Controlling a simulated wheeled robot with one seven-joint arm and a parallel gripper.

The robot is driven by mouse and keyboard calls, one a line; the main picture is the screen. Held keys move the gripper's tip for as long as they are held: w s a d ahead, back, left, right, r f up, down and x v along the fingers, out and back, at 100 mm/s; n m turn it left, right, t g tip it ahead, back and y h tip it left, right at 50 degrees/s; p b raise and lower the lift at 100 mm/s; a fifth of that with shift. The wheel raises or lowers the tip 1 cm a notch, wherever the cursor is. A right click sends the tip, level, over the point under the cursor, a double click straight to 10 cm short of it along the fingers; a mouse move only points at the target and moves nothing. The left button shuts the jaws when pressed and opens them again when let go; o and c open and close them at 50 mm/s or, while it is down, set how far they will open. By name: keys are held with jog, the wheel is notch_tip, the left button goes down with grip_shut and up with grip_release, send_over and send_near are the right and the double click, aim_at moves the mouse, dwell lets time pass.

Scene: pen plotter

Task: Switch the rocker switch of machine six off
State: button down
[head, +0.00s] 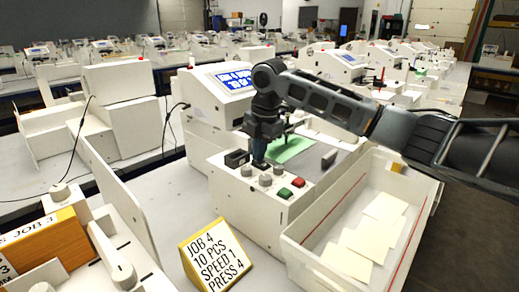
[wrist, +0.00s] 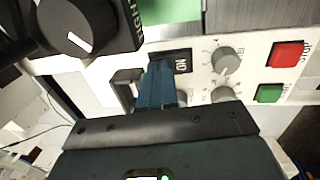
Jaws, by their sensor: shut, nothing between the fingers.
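The machine (head: 240,210) in front of me is a white plotter with a control panel on its near side. I cannot read a machine number. In the wrist view a black rocker switch (wrist: 183,62) with white lettering, apparently "ON" turned over, sits in the panel. My gripper (head: 259,163) points down at the panel. Its blue fingers (wrist: 160,68) are shut and empty, with their tips at the switch's left part and covering some of it. I cannot tell whether they touch it, nor which side is pressed in.
Grey knobs (wrist: 225,60), a red button (wrist: 287,54) and a green button (wrist: 270,93) are close by. A white bin (head: 375,170) with paper sheets stands right of the panel. A yellow-edged job card (head: 215,255) stands in front. A blue screen (head: 233,82) is behind.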

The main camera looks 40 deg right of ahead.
jog(key=shift+f, duration=0.1)
jog(key=shift+w+f, duration=0.1)
jog(key=shift+f, duration=0.05)
jog(key=shift+s+p, duration=0.5)
jog(key=shift+s, duration=0.3)
